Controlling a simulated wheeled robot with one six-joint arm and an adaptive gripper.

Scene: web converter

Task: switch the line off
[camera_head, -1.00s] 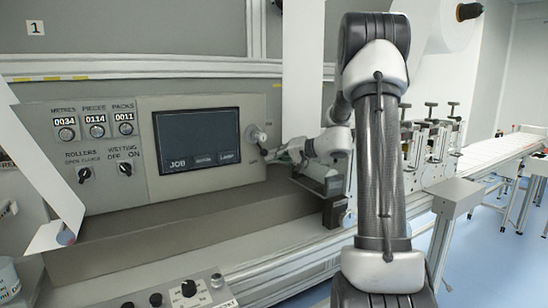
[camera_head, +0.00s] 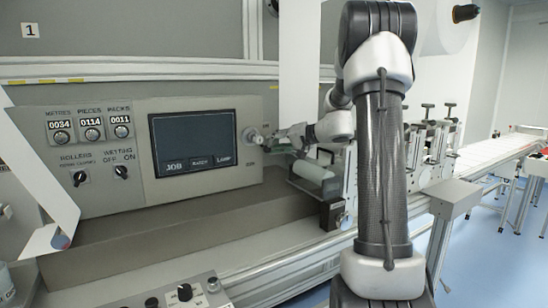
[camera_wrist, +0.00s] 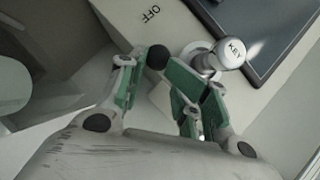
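A silver switch with a round cap marked KEY (camera_wrist: 232,52) stands out from the panel, right of the screen; it also shows in the head view (camera_head: 250,136). The word OFF (camera_wrist: 150,13) is printed on the panel nearby. My gripper (camera_wrist: 154,68) is at the switch, its green-padded fingers apart. A black ball (camera_wrist: 157,57) shows between the fingertips; I cannot tell what it belongs to or whether the fingers touch it. The right finger overlaps the switch's lower side. In the head view my gripper (camera_head: 277,140) is just right of the switch.
The dark screen (camera_head: 195,142) shows JOB and other buttons. Left of it are counters and the ROLLERS (camera_head: 79,178) and WETTING (camera_head: 121,172) knobs. A roller (camera_head: 313,170) lies below my gripper. A lower control panel (camera_head: 190,294) is in front.

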